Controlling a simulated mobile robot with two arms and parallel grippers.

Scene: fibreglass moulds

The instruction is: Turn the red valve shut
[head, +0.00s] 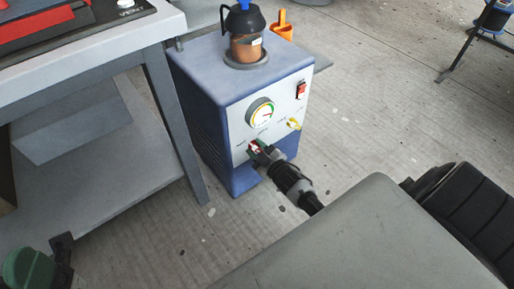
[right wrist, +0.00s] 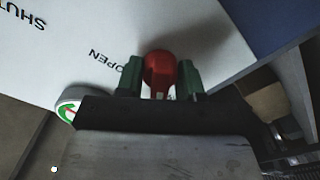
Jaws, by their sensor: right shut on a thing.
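The red valve (head: 255,146) sits low on the white front panel of a blue pump unit (head: 213,76), below a round gauge. My right gripper (head: 260,153) reaches it from the lower right. In the right wrist view the valve's red handle (right wrist: 160,72) is between the green fingers of my right gripper (right wrist: 159,82), which is shut on it. The word OPEN is printed close beside the handle, and SHUT lies farther left. The fingers hide part of the valve in the head view. A green and dark part at the lower left seems to be my left gripper (head: 40,265), cut off by the edge.
The gauge (head: 260,112), a red switch (head: 301,90) and a yellow fitting (head: 295,125) are on the panel. A jar with a dark lid (head: 246,47) stands on top. A grey workbench (head: 100,50) stands close at the left. The concrete floor to the right is mostly clear.

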